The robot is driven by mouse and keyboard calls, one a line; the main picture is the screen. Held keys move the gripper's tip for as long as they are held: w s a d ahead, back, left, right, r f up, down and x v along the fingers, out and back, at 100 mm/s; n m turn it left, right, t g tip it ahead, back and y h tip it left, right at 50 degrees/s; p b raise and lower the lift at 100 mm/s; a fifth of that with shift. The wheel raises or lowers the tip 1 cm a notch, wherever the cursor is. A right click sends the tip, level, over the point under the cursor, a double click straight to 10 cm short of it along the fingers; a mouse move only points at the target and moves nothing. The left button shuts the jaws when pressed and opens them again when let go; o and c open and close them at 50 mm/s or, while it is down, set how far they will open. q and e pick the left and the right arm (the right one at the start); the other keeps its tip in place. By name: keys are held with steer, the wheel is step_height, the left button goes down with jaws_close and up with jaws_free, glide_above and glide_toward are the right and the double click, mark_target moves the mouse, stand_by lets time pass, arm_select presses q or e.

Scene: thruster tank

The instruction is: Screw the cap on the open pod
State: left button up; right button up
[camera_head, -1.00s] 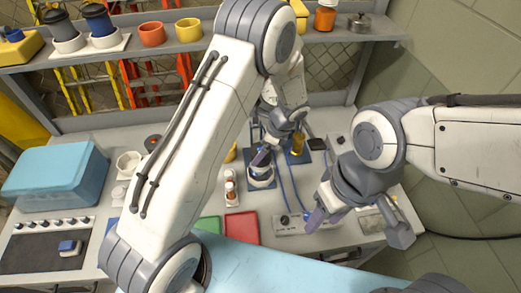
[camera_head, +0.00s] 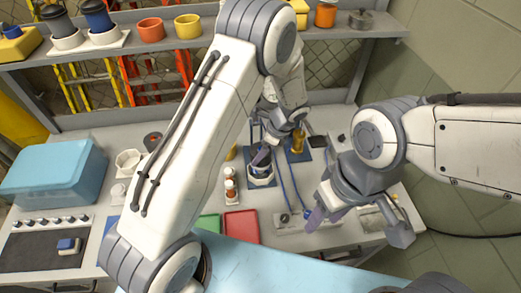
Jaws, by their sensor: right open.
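A round white holder (camera_head: 261,182) stands on a dark blue mat in the middle of the bench, with a dark blue piece in its top. It looks like the pod's place, but its opening and any cap are too small and covered to tell. My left gripper (camera_head: 262,155) reaches down from behind the big arm link, with a purplish finger right at the holder's top. Its jaw gap is hidden, and I cannot tell if it holds anything. My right gripper (camera_head: 357,225) is open and empty at the right, above the bench's front part.
Small white-and-orange bottles (camera_head: 230,184) stand left of the mat. An amber bottle (camera_head: 297,142) stands on another blue mat behind right. A red tray (camera_head: 241,227) and green tray (camera_head: 208,222) lie in front. A blue box (camera_head: 55,172) sits left. The shelf (camera_head: 225,46) holds pots and canisters.

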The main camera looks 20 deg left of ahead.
arm_select(q)
steer(key=shift+f+b, duration=0.3)
steer(key=shift+f, duration=0.15)
stand_by(0.4)
steer(key=o, duration=1)
steer(key=shift+o, duration=0.2)
steer(key=b+v, duration=0.2)
steer(key=v, duration=0.7)
steer(key=shift+r, duration=0.1)
steer(key=shift+v, duration=0.75)
